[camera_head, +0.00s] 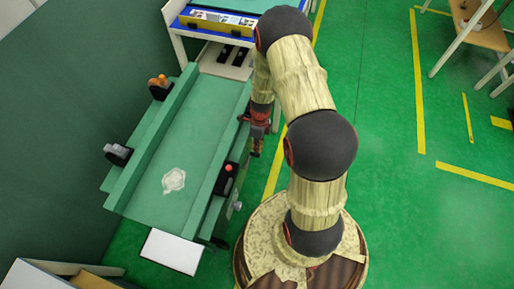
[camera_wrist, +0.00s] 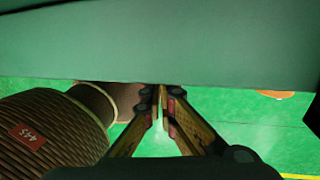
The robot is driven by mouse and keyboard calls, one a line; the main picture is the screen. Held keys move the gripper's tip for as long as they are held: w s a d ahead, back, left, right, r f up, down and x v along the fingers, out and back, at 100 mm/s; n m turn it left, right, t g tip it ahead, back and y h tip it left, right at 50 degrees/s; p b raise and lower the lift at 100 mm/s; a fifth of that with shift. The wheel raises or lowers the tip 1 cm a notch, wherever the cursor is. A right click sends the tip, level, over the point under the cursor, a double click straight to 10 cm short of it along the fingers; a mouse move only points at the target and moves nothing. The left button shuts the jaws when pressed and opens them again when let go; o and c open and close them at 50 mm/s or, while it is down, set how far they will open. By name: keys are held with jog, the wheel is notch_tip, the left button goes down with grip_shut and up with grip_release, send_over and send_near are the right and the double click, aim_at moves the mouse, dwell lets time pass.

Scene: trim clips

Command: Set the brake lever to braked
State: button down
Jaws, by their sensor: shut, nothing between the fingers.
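No part in view can be told for sure as the brake lever. A grey knob-like part (camera_head: 237,206) sticks out from the right side of the green bench (camera_head: 205,130), near its front end. My gripper (camera_head: 256,152) hangs just outside the bench's right edge, further back than that part, pointing down. In the wrist view my gripper (camera_wrist: 160,95) has its fingertips together with nothing between them. A green panel (camera_wrist: 160,45) fills the top of that view, right by the fingertips; whether they touch it is unclear.
A black box with a red button (camera_head: 229,172) sits on the bench's right rail. An orange-topped part (camera_head: 158,82) and a grey part (camera_head: 118,153) are on the left rail. A blue-edged table (camera_head: 215,22) stands behind. Green floor (camera_head: 390,200) lies open to the right.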

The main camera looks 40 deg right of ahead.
jog(key=shift+w+d+f+p, duration=0.2)
jog(key=shift+f+p, duration=0.15)
jog(key=shift+f, duration=0.2)
jog(key=shift+r+p, duration=0.8)
jog(key=shift+r, duration=0.05)
notch_tip(320, 180, up, 14)
jog(key=w+d+p, duration=0.1)
jog(key=d+p, duration=0.1)
jog(key=p, duration=0.4)
jog(key=shift+w+f, duration=0.2)
jog(key=shift+w, duration=0.15)
jog(key=shift+d, duration=0.1)
